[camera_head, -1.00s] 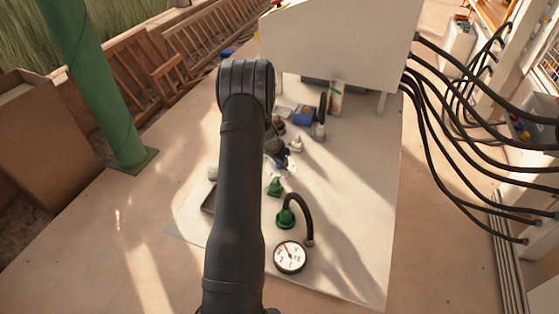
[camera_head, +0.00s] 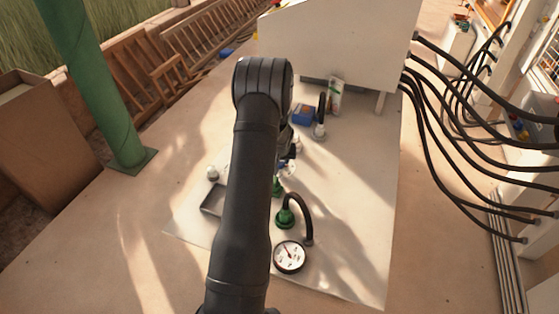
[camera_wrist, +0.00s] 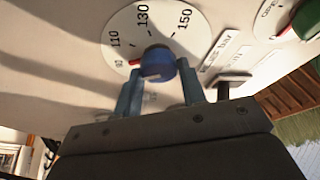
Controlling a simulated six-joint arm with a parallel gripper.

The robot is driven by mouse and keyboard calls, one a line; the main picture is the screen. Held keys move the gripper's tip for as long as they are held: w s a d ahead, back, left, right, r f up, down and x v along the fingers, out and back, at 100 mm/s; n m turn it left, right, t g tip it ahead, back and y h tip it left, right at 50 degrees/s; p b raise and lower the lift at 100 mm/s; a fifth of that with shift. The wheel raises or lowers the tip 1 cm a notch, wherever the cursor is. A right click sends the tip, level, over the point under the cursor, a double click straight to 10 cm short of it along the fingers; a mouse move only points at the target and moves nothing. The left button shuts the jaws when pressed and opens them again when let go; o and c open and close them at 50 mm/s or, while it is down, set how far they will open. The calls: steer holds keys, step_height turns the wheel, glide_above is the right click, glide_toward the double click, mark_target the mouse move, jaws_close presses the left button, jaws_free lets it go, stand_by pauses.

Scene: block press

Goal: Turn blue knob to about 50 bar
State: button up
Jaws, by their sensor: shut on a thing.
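The blue knob (camera_wrist: 158,64) sits on a white round dial (camera_wrist: 160,25) in the wrist view. My gripper (camera_wrist: 158,82) is shut on the knob, with a blue-grey finger on each side. A red mark at the knob's left edge points near 90. The numbers 110, 130 and 150 also show; the rest of the dial is hidden by knob and gripper. A round pressure gauge (camera_head: 290,257) lies in the head view's foreground; its needle points up-left, its numbers too small to read. In the head view my arm largely hides my gripper.
A green knob (camera_wrist: 306,18) is at the wrist view's upper right. In the head view a white panel box (camera_head: 340,42) stands at the back.

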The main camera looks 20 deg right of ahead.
steer(key=n+y, duration=0.1)
steer(key=n, duration=0.3)
steer(key=shift+d+y, duration=0.15)
steer(key=shift+y, duration=0.25)
steer(key=n+y, duration=0.1)
steer(key=n, duration=0.3)
steer(key=shift+d+n+y, duration=0.1)
steer(key=shift+n+y, duration=0.3)
steer(key=n+g+y, duration=0.1)
steer(key=n, duration=0.3)
steer(key=shift+d+f+n, duration=0.1)
steer(key=shift+n, duration=0.2)
steer(key=shift+w+n+g+y, duration=0.1)
steer(key=shift+n+g+y, duration=0.55)
steer(key=shift+n, duration=1.35)
steer(key=o, duration=1)
steer(key=shift+d, duration=0.1)
steer(key=shift+n, duration=0.3)
